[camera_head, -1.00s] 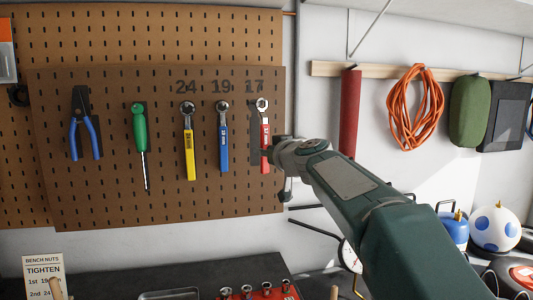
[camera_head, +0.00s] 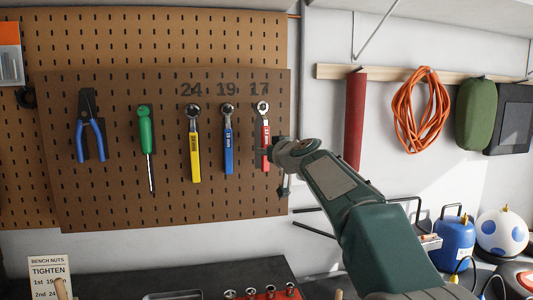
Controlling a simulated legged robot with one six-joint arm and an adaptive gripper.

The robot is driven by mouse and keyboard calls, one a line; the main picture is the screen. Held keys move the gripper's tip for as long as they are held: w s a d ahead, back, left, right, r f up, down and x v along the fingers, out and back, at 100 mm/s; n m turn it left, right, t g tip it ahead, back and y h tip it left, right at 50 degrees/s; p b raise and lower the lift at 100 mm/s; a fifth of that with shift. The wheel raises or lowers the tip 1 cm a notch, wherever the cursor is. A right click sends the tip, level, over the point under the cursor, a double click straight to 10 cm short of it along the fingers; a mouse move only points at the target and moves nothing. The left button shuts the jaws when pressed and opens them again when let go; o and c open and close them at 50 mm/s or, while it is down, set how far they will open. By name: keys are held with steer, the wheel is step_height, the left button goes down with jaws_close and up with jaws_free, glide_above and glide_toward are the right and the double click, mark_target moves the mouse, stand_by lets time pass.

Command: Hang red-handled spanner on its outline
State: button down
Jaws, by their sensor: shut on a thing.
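The red-handled spanner (camera_head: 265,131) is upright on the pegboard under the number 17 (camera_head: 262,88), its ring end at the top. Its dark outline is mostly covered by the spanner, and I cannot tell whether the ring sits on a peg. My gripper (camera_head: 268,153) is at the lower part of the red handle, coming from the right, and is shut on it. The fingertips are small and partly hidden.
The blue spanner (camera_head: 228,140) hangs close on the left under 19, with the yellow spanner (camera_head: 194,145) under 24. The green screwdriver (camera_head: 147,145) and blue pliers (camera_head: 90,128) hang further left. A red roll (camera_head: 355,120) and orange cable (camera_head: 420,110) hang on the right wall.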

steer(key=shift+w+a+f, duration=0.1)
steer(key=shift+w, duration=0.45)
steer(key=shift+w+a+f, duration=0.1)
steer(key=shift+w, duration=0.45)
steer(key=shift+c, duration=2.2)
jaws_free()
steer(key=v, duration=1.1)
steer(key=s+d+f+m+g+h, duration=0.1)
steer(key=s+d+f+g+h, duration=0.1)
steer(key=s+f, duration=0.7)
steer(key=s+d+f+m+g+h, duration=0.2)
steer(key=s+f, duration=0.8)
steer(key=s, duration=0.6)
steer(key=s+d+f+m+g+h, duration=0.2)
steer(key=s+d+f+g, duration=0.3)
steer(key=s+f, duration=0.5)
steer(key=s+h, duration=0.1)
steer(key=s, duration=0.2)
steer(key=shift+d+h, duration=0.25)
steer(key=shift+h, duration=0.05)
